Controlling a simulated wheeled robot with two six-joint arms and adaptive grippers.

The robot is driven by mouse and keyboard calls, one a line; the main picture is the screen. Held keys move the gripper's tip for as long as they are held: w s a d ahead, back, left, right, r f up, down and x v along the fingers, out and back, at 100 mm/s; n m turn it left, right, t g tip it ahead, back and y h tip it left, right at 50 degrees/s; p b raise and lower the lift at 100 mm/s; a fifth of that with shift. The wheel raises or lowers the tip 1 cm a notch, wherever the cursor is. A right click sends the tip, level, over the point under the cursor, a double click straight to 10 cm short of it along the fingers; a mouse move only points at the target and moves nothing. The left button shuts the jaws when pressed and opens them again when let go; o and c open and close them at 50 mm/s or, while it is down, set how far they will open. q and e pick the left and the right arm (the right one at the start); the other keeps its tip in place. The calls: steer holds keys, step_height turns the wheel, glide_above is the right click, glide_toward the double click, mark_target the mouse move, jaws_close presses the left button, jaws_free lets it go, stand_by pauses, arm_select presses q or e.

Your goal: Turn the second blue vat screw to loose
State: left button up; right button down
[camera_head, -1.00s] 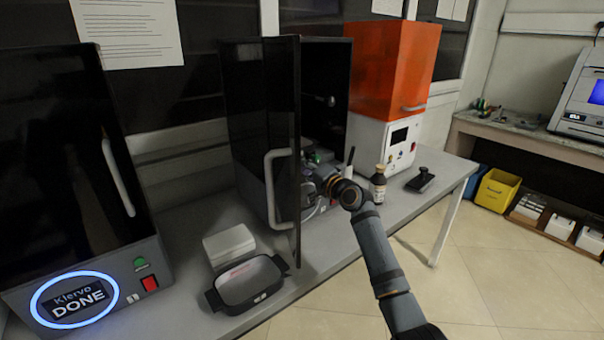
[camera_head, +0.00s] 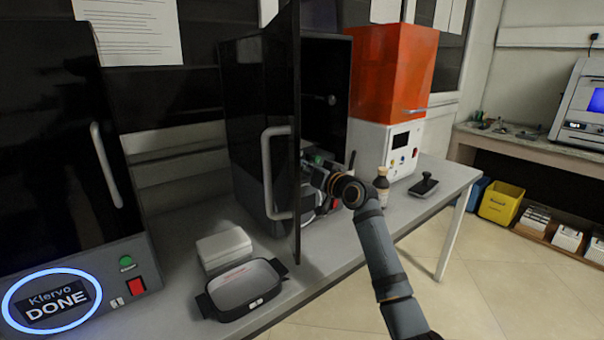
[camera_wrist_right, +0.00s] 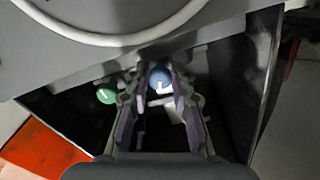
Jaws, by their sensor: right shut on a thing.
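My right arm reaches into the open black printer (camera_head: 242,130), past its door (camera_head: 297,120). My right gripper (camera_wrist_right: 158,82) is shut on a blue vat screw (camera_wrist_right: 160,76), whose round head with a pale mark shows between the fingers in the right wrist view. In the head view, my right gripper (camera_head: 324,180) partly hides the printer's lower front, and the screw cannot be made out. Whether other blue screws are there is hidden. My left gripper is not in view.
A green round part (camera_wrist_right: 106,94) lies beside the fingers. An orange-topped printer (camera_head: 390,75) stands behind.

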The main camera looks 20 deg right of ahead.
steer(key=shift+f+n+b, duration=0.3)
steer(key=shift+n+b, duration=0.05)
steer(key=shift+n, duration=0.45)
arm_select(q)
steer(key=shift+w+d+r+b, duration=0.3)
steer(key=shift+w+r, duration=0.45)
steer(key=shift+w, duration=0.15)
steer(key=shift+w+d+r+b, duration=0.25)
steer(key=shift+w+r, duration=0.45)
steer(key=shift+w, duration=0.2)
arm_select(e)
steer(key=shift+r+n, duration=0.1)
steer(key=shift+n, duration=1)
steer(key=c, duration=1.1)
jaws_free()
steer(key=shift+r, duration=0.1)
steer(key=shift+c, duration=0.2)
steer(key=v, duration=1.2)
